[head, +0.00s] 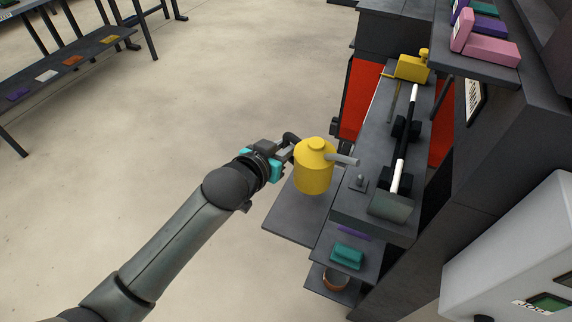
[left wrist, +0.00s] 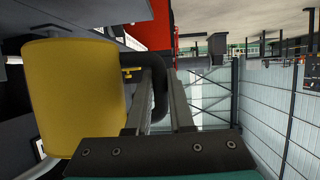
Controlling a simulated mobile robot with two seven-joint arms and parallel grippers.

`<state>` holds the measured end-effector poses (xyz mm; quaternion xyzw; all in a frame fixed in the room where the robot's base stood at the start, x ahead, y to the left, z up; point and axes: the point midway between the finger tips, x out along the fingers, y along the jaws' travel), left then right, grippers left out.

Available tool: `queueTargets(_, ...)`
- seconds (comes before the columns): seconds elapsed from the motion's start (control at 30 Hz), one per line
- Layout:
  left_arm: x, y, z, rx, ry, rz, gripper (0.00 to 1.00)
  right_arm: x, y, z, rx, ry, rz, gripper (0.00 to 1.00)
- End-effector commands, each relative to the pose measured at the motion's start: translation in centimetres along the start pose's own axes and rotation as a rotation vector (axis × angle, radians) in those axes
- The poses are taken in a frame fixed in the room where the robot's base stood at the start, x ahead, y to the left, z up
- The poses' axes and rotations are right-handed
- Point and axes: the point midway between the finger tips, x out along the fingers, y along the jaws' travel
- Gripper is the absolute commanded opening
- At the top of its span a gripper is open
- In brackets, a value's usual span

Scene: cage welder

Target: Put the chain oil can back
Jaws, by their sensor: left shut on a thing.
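The chain oil can (head: 314,172) is a yellow cylinder with a stepped top, a grey spout pointing right and a dark handle on its left. It is upright in the head view, over a dark grey shelf plate (head: 288,217); I cannot tell whether its base touches the plate. My left gripper (head: 284,146) comes in from the left and is shut on the can's handle. In the left wrist view the can (left wrist: 72,95) fills the left side, and the black handle (left wrist: 159,85) passes between the fingers. My right gripper is out of view.
Right of the can is a dark machine bench (head: 350,207) with a black-and-white bar (head: 407,140) and a yellow part (head: 412,68). A lower shelf holds a teal block (head: 347,254). A white machine (head: 520,250) stands at lower right. Open floor lies left.

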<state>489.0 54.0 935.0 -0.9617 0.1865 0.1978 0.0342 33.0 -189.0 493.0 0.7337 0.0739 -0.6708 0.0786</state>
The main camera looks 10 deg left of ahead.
Motion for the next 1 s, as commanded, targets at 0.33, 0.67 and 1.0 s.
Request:
queueTargets(0.33, 1.4, 0.0, 3.2, -0.003, 0.0, 0.001, 0.0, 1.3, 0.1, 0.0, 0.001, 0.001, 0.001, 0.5)
queueTargets(0.67, 1.9, 0.0, 4.2, -0.002, 0.004, 0.001, 0.0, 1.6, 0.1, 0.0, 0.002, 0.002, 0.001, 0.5)
queueTargets(1.0, 2.0, 0.0, 4.7, -0.001, 0.0, 0.0, 0.38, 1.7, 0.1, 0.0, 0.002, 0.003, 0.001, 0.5)
